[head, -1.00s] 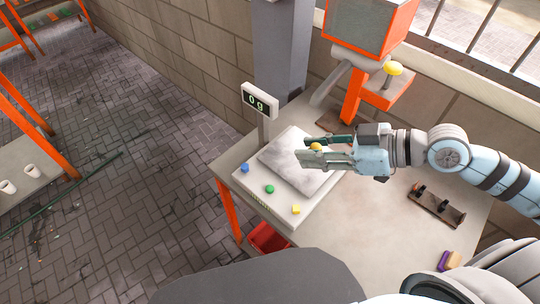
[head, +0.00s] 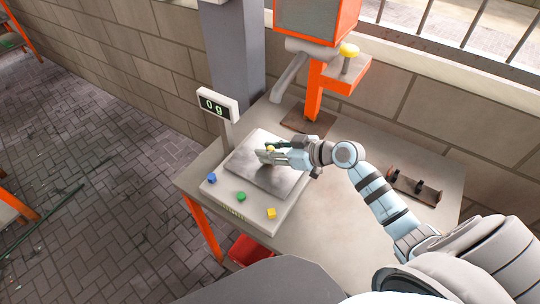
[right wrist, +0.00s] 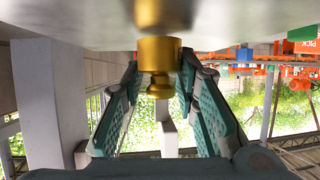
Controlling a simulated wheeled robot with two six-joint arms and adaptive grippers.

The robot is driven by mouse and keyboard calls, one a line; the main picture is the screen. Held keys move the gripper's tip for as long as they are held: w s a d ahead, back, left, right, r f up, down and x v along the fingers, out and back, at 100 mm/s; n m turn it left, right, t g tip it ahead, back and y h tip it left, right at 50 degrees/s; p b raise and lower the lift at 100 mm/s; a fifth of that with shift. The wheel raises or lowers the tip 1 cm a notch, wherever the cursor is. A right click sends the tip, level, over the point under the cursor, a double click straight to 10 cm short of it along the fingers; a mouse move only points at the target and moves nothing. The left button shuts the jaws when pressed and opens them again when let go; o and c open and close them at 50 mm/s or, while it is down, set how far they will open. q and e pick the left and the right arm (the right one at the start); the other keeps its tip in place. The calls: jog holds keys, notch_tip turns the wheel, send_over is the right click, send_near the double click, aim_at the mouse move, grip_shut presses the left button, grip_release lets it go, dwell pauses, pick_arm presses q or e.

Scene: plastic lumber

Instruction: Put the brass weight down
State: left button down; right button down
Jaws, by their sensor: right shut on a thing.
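The brass weight (head: 270,149) is a small gold piece between the fingers of my right gripper (head: 266,153), over the grey metal pan (head: 278,187) of the scale. The right wrist view shows the weight (right wrist: 158,55) larger, between the two green finger pads (right wrist: 160,100), which are shut on it. There the pan (right wrist: 80,22) fills the top of the picture and mirrors the weight. The weight is very close to the pan; I cannot tell if they touch. The scale display (head: 217,104) reads 0 g. My left gripper is not in view.
Blue (head: 212,178), green (head: 241,196) and yellow (head: 271,213) buttons line the scale's front. An orange-framed machine (head: 317,90) with a yellow knob (head: 349,50) stands behind. A small rack (head: 414,187) lies right. A red bin (head: 248,250) is below the table's front edge.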

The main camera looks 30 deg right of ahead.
jog(key=shift+f, duration=0.1)
jog(key=c, duration=1.2)
grip_release()
jog(key=shift+c, duration=0.2)
jog(key=p+v, duration=0.3)
jog(key=v, duration=0.9)
jog(key=shift+a, duration=0.1)
